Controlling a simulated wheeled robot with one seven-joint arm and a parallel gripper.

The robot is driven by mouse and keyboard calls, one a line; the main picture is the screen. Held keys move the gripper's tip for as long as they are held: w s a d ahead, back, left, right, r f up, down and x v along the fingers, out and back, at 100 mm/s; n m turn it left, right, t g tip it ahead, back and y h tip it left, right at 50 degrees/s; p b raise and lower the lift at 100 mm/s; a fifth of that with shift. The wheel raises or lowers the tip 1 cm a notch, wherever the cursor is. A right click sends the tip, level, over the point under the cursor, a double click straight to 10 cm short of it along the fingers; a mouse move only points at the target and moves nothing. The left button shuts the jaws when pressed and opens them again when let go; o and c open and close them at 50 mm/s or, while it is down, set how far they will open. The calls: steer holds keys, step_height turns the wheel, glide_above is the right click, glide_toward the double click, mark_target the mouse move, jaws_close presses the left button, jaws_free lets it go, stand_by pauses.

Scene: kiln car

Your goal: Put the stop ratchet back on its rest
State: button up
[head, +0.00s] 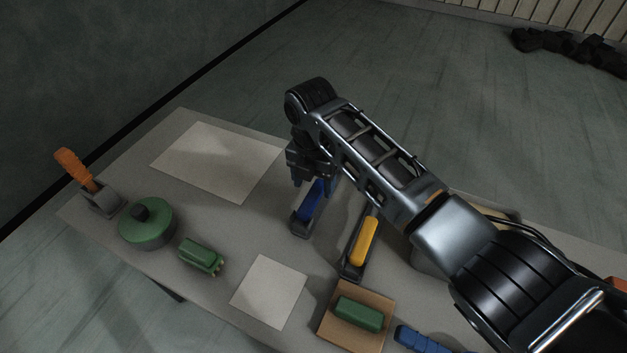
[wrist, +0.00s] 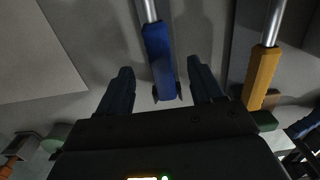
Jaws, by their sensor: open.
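A blue-handled tool (head: 311,203) sits in a dark narrow rest (head: 299,229) near the middle of the table. A yellow-handled tool (head: 364,243) lies in a similar rest (head: 351,270) to its right. I cannot tell which is the stop ratchet. My gripper (head: 311,184) is over the blue-handled tool. In the wrist view my open fingers (wrist: 158,85) stand on either side of the blue handle (wrist: 158,55), with gaps on both sides. Its metal shaft runs up out of frame. The yellow handle (wrist: 262,80) is outside the right finger.
An orange-handled tool (head: 75,168) stands in a holder at the far left, beside a round green object (head: 147,225) with a black knob. A green block (head: 200,255), two pale sheets (head: 215,160) and a tan tray (head: 377,290) holding a green piece are nearby. A blue object (head: 420,341) lies at the front.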

steer(key=shift+r+p, duration=1.35)
steer(key=shift+r, duration=0.35)
step_height(320, 180, up, 8)
steer(key=b, duration=0.1)
steer(key=shift+s, duration=0.15)
steer(key=shift+f, duration=0.15)
